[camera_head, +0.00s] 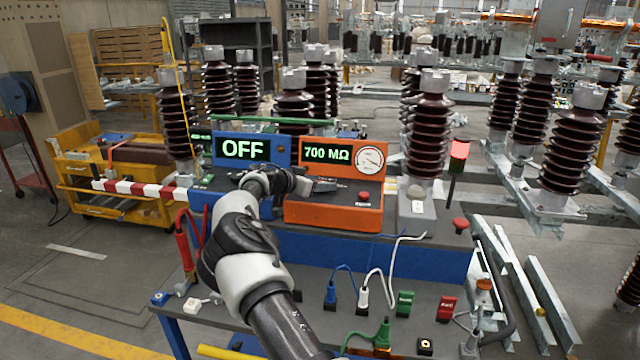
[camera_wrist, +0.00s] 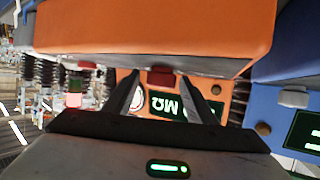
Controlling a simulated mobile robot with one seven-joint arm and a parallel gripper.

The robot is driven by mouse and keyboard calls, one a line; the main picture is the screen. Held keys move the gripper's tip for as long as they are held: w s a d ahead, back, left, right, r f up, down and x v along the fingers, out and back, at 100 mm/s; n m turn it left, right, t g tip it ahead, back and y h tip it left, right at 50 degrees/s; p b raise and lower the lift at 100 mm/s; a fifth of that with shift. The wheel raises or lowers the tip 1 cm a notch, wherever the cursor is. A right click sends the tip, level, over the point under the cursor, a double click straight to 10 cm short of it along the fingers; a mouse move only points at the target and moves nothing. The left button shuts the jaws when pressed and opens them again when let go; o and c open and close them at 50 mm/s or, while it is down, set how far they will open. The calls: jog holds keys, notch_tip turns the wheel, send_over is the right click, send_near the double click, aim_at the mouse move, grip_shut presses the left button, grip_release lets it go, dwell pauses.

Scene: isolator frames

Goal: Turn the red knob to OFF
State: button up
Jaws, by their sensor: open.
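The red knob (camera_head: 364,197) is on the top of the orange box (camera_head: 325,213), near its right side. My gripper (camera_head: 328,186) reaches over the orange box from the left, with its fingertips left of the knob and apart from it in the head view. In the wrist view, which is upside down, my gripper (camera_wrist: 160,78) is open, and a red knob (camera_wrist: 161,76) shows between its two fingertips against the orange box (camera_wrist: 150,28). The knob's marks are too small to read. The orange box's display (camera_head: 325,154) reads 700 MΩ.
A blue unit with a display (camera_head: 243,149) reading OFF stands left of the orange box. A red mushroom button (camera_head: 460,225) and a lit red lamp (camera_head: 459,150) are at the right. Cables and plugs (camera_head: 363,298) lie in front. Brown insulators (camera_head: 293,104) stand behind.

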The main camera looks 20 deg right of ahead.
jog(key=c, duration=1)
jog(key=shift+c, duration=0.2)
